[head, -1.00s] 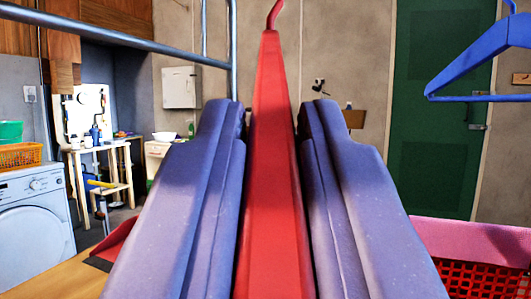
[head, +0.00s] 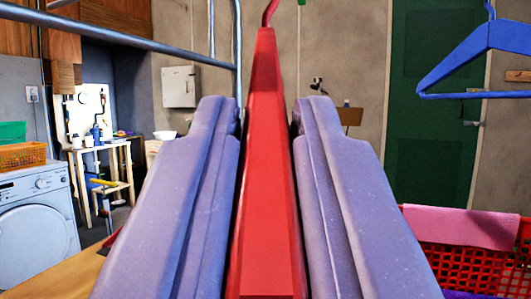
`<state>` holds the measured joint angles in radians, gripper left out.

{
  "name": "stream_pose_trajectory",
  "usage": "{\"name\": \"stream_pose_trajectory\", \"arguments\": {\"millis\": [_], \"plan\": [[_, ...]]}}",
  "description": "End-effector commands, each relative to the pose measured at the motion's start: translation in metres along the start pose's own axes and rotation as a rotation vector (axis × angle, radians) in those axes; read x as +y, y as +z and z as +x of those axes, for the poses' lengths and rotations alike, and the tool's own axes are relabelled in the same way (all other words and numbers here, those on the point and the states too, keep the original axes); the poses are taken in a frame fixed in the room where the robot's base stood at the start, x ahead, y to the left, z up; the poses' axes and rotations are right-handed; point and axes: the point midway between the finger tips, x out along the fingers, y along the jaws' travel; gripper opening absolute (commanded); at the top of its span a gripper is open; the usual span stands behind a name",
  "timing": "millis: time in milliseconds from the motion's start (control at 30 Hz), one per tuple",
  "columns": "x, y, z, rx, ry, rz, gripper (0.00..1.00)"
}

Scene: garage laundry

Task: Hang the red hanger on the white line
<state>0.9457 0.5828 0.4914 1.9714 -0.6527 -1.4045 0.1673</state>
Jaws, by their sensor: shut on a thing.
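The red hanger (head: 266,190) is between the two pale purple fingers of my gripper (head: 267,130), which is shut on it. The hanger is seen edge-on, and its hook (head: 269,13) points up and runs to the top edge of the picture. I cannot clearly make out a white line in this view. The hanger's lower part is hidden by the fingers and the picture's bottom edge.
A blue hanger (head: 475,60) hangs at the upper right. A grey metal rail (head: 120,47) crosses the upper left. A red basket (head: 465,262) with a pink cloth (head: 462,225) stands at the lower right. A washing machine (head: 38,225) and a wooden surface (head: 60,278) are at left.

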Motion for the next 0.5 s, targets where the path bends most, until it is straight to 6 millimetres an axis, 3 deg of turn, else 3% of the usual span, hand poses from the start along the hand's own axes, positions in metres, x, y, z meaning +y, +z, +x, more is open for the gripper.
{"name": "stream_pose_trajectory", "arguments": {"millis": [500], "plan": [[-0.016,-0.017,-0.041,0.0,0.0,0.0,0.0]]}}
